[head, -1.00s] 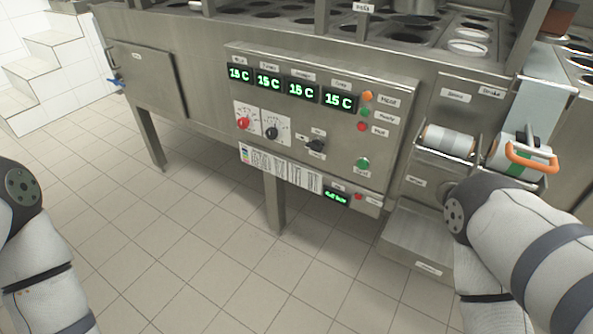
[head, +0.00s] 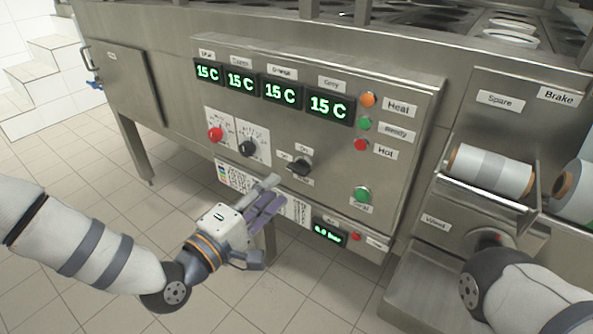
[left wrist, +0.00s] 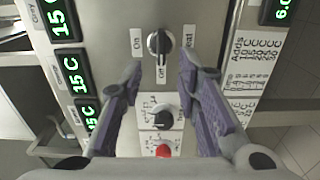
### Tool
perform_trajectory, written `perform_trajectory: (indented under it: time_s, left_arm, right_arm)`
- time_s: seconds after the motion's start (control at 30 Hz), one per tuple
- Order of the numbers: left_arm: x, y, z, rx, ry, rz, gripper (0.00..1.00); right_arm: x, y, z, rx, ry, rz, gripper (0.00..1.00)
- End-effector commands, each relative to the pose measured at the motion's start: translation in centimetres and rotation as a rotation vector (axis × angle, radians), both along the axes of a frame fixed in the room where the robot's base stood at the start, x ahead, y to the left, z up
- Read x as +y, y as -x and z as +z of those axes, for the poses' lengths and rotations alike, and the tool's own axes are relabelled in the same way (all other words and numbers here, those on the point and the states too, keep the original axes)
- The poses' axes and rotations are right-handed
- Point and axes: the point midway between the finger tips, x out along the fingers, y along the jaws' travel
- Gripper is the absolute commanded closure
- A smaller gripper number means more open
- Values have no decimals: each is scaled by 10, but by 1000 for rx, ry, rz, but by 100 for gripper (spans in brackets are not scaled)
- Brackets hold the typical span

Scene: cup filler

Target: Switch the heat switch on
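The heat switch (head: 300,166) is a black rotary knob on the steel control panel, with labels around it. In the left wrist view the heat switch (left wrist: 159,42) is ringed by the labels On, Off and Heat, and its handle lies in line with Off. My left gripper (head: 276,192) is in front of the panel, below and left of the switch in the head view. In the left wrist view my left gripper (left wrist: 162,62) has its purple-padded fingers wide apart, with nothing between them, short of the knob. My right gripper is out of view.
A red knob (head: 215,134) and a black knob (head: 247,148) sit left of the switch. A green button (head: 362,195) is at its lower right. Temperature displays (head: 329,107) run above. A roll (head: 490,170) sits in a holder at right. Free floor lies below the panel.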

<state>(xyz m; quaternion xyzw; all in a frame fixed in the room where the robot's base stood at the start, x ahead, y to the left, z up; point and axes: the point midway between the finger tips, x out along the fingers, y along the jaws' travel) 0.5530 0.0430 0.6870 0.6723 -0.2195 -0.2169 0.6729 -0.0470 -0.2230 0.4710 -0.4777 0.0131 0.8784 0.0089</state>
Motion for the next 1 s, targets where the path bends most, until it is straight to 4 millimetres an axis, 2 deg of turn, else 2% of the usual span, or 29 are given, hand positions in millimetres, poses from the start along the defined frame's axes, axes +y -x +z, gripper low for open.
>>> perform_trajectory:
  time_s: [0.1, 0.3, 0.43, 0.67, 0.8, 1.0]
  left_arm:
    - [-19, -24, -1, -1, -1, -2, 70]
    - [-40, -53, -2, 0, -1, -2, 70]
    - [-45, -60, -1, 2, 0, -1, 70]
    - [-45, -61, -1, 2, 0, -1, 70]
    - [-45, -61, -1, 2, 0, -1, 100]
    - [-45, -61, -1, 2, -1, -1, 100]
  right_arm:
    - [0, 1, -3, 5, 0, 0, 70]
    - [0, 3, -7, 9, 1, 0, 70]
    - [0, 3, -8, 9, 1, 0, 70]
    - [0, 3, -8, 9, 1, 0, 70]
    - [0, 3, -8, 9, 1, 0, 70]
    - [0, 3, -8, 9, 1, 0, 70]
